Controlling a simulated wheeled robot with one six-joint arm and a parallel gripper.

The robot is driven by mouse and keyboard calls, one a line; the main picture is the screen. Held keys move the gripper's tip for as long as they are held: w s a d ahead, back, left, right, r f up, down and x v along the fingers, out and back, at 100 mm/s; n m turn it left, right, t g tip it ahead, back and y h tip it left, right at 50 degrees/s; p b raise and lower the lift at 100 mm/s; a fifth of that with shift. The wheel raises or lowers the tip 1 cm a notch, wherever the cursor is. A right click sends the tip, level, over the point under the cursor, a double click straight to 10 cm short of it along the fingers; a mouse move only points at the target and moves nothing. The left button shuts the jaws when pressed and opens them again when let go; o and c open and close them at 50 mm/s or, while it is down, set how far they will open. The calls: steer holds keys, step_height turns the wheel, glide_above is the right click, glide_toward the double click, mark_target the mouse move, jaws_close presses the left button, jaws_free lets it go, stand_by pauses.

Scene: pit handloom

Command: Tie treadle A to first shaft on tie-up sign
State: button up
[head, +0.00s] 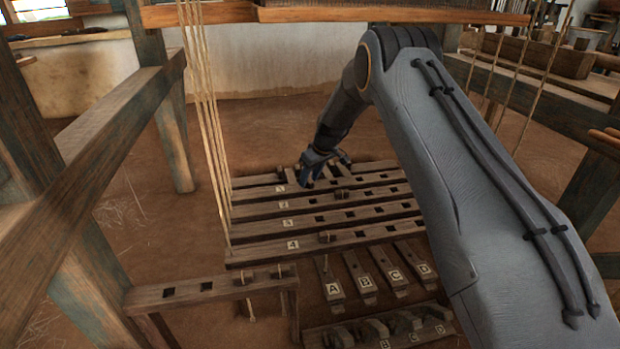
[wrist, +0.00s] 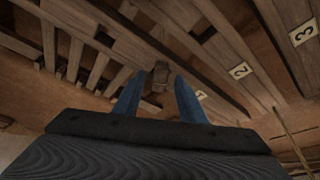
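My gripper (head: 326,162) is at the far end of the numbered slats, low over the slat marked 1 (head: 262,192). In the wrist view its two blue fingers (wrist: 157,97) are apart, with nothing clearly held between them. A small wooden block (wrist: 160,74) shows just beyond the gap between the fingertips; I cannot tell whether they touch it. Treadle A (head: 328,271) lies nearer, left of treadles B, C and D. No separate tie-up sign can be made out.
Slats 2, 3 and 4 (head: 268,256) have square holes. A wooden peg (head: 325,237) sits on slat 4. A lettered rack (head: 372,334) of wooden pieces stands in front. Cords (head: 208,120) hang at the left. A holed bench (head: 175,294) stands left; loom posts flank both sides.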

steer(key=p+v, duration=0.2)
steer(key=v, duration=0.6)
steer(key=shift+p, duration=0.35)
steer(key=p+v, duration=0.4)
steer(key=v, duration=0.2)
steer(key=shift+s+r+p, duration=0.15)
steer(key=shift+r+p, duration=0.2)
